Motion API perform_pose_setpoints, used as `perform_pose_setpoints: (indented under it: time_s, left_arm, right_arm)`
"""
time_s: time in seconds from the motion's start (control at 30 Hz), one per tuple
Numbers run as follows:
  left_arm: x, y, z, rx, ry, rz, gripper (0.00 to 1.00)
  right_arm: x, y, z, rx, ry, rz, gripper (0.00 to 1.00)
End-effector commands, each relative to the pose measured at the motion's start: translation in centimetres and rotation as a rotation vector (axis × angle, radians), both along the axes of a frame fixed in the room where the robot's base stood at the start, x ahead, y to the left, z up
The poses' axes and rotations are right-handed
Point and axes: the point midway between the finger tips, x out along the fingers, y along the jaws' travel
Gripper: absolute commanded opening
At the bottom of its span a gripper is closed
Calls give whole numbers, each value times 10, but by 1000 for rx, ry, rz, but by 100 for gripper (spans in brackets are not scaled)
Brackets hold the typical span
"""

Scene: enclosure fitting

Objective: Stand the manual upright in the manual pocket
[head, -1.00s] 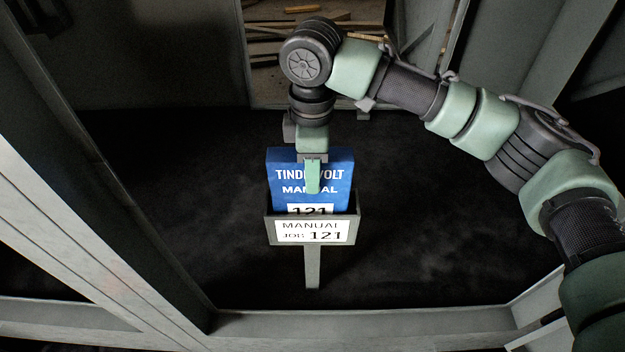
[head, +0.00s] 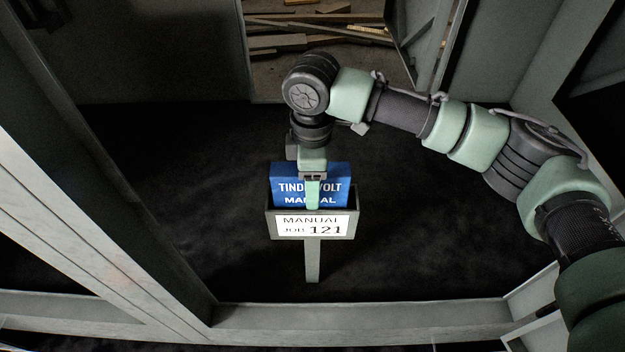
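The blue manual (head: 288,189) stands upright in the manual pocket, its lower part hidden behind the pocket's front. The manual pocket (head: 268,225) is a grey open-topped holder on a post, with a white label reading "MANUAL JOB 121". My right gripper (head: 313,195) comes down from above, with one green finger in front of the manual's face and its tip near the pocket's rim. The other finger is hidden behind the manual, and the gripper appears shut on the manual's top edge. My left gripper is not in view.
A pale frame beam (head: 110,225) runs diagonally at the left, and a sill (head: 370,318) crosses the front. Dark floor (head: 180,180) around the pocket's post is clear. Wood planks (head: 310,35) lie beyond the opening at the back.

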Motion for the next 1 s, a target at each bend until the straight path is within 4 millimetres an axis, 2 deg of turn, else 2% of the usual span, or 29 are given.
perform_pose_setpoints:
  time_s: [0.2, 0.33, 0.8, 1.0]
  left_arm:
    - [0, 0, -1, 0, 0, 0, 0]
    - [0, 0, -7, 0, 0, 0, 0]
    - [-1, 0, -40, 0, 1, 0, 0]
    - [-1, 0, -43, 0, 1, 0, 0]
  right_arm:
    - [0, 0, 2, 0, -1, 0, 58]
    - [1, 1, 11, 2, -2, 0, 58]
    - [0, 1, 103, 1, -2, 0, 58]
    - [0, 1, 121, 1, 0, 0, 58]
